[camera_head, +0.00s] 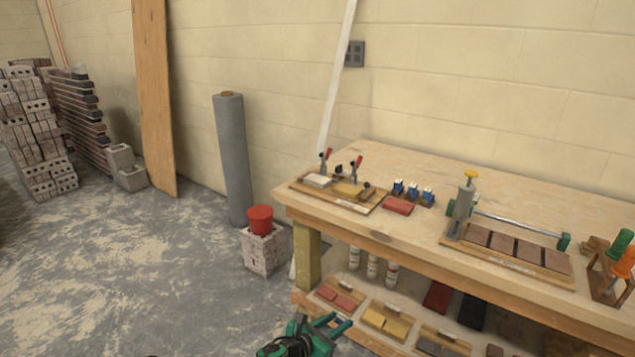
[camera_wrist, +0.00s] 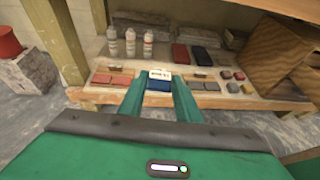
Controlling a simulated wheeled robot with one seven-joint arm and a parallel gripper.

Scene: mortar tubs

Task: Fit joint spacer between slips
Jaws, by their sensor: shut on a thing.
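My gripper (camera_wrist: 159,88) has green fingers and is shut on a blue joint spacer (camera_wrist: 158,86) with a white lettered face. It is low in front of the bench's lower shelf; in the head view my green gripper (camera_head: 322,326) is at the bottom edge, and the spacer cannot be made out there. On the bench top, a board (camera_head: 462,243) carries a row of brown slips (camera_head: 502,243) with narrow dark gaps. Another board (camera_head: 372,209) has a pale slip (camera_head: 318,180) and a yellow slip (camera_head: 347,190) under red-handled clamps (camera_head: 355,165).
Blue pieces (camera_head: 413,190) stand in a holder behind a red block (camera_head: 398,205). A rail with a grey post (camera_head: 463,205) borders the brown slips. The lower shelf holds white bottles (camera_wrist: 130,43) and slip boards. A red bucket (camera_head: 260,219) stands on a block left of the bench.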

